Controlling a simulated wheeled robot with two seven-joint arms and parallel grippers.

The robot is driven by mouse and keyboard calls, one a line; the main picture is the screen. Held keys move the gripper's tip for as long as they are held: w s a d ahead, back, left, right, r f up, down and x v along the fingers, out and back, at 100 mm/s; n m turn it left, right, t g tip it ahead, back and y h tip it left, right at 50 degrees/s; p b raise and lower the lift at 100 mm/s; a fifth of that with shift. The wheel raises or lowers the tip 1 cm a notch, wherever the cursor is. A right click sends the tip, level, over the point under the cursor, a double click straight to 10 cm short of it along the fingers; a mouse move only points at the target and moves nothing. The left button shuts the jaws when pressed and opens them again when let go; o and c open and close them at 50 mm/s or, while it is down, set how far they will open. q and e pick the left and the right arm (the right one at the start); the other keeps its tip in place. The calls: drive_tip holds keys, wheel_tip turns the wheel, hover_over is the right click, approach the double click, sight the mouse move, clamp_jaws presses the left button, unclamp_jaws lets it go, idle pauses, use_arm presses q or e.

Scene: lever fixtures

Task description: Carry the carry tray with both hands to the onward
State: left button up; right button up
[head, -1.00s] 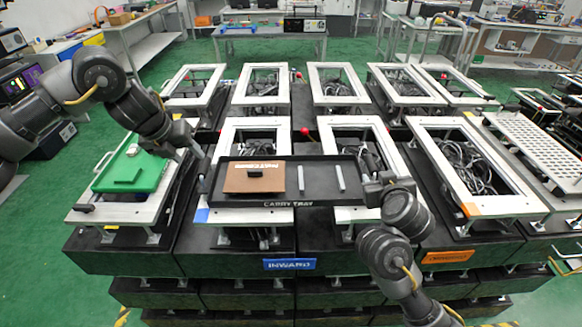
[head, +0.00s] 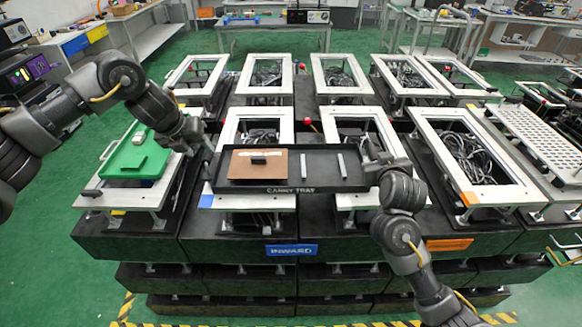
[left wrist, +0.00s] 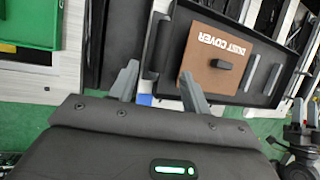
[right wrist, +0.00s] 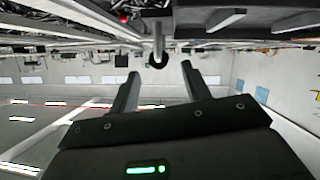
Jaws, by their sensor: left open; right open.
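The black carry tray (head: 322,180) lies level across two middle frames of the front row. A brown dust cover (head: 240,170) with a dark grip lies in its left half; two pale bars stand to its right. My left gripper (head: 210,157) is at the tray's left end. In the left wrist view my left gripper (left wrist: 160,90) is open, its fingers short of the dark handle on the tray's end (left wrist: 155,50). My right gripper (head: 370,160) is at the tray's right end. In the right wrist view my right gripper (right wrist: 158,82) is open, a dark round-ended handle (right wrist: 157,58) ahead between its fingertips.
A green tray (head: 130,163) sits on the left front frame. A blue INWARD label (head: 291,250) and an orange label (head: 449,245) are on the black front. Open metal frames (head: 470,165) with cables surround the tray. Green floor (head: 80,285) is clear at the left.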

sight(206, 155)
use_arm(q)
drive_tip(key=x, duration=0.6)
drive_tip(key=shift+w+d+f, duration=0.1)
drive_tip(key=shift+w+f, duration=0.15)
use_arm(e)
drive_tip(key=x, duration=0.6)
drive_tip(key=shift+w+f, duration=0.2)
drive_tip(key=shift+w, duration=0.05)
use_arm(q)
clamp_jaws()
use_arm(e)
clamp_jaws()
use_arm(q)
drive_tip(key=shift+r, duration=0.1)
use_arm(e)
drive_tip(key=shift+r, duration=0.1)
